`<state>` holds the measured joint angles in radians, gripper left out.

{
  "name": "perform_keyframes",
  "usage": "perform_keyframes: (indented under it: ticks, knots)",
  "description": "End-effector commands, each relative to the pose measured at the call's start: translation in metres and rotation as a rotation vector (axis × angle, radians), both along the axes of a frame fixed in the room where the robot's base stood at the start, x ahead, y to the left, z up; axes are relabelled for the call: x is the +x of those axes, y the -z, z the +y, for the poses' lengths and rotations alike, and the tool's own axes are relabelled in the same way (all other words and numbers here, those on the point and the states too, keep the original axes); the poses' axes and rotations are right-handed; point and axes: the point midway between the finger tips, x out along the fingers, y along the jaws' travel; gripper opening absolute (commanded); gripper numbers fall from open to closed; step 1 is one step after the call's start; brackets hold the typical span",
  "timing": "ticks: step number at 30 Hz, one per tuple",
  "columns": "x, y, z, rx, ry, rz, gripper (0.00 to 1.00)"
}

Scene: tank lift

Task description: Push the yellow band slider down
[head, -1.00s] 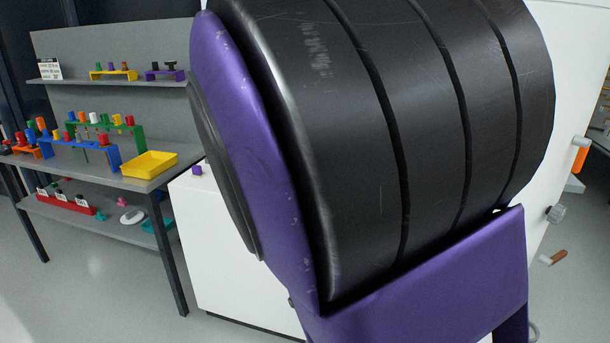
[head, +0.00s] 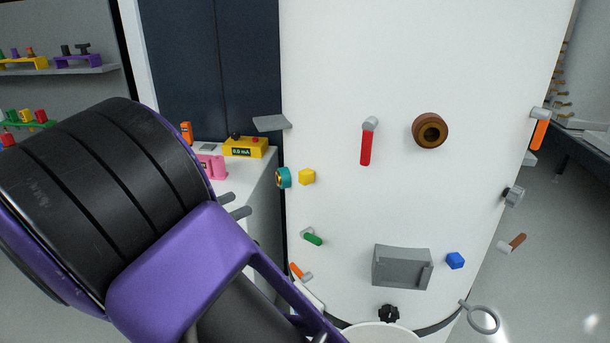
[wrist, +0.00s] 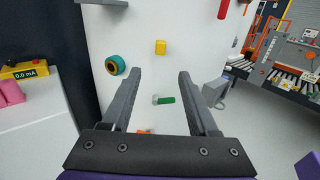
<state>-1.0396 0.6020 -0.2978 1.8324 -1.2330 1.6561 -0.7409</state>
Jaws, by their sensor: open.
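A small yellow block (head: 307,177) sticks out from the left part of the white tank (head: 330,90), just right of a teal ring knob (head: 284,178). No separate band is clear, so I cannot tell if this block is the yellow band slider. In the wrist view the yellow block (wrist: 160,47) shows beyond the fingertips, between them, with the teal ring (wrist: 115,65) to the left. My gripper (head: 234,205) is left of the block in the head view. In the wrist view my gripper (wrist: 160,76) is open and empty, apart from the wall.
A red-handled lever (head: 366,145), brown round knob (head: 430,131), green handle (head: 312,238), grey box (head: 401,267) and blue block (head: 456,260) project from the tank. A white bench with a yellow meter (head: 245,147) stands left. Grey floor lies right.

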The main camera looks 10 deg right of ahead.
Motion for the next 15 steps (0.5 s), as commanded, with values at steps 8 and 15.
perform_keyframes:
  ticks: [8, 15]
  knots:
    - [0.021, 0.000, -0.044, 0.000, 0.007, 0.000, 0.60]
    - [0.045, 0.001, -0.091, 0.001, 0.008, 0.000, 0.60]
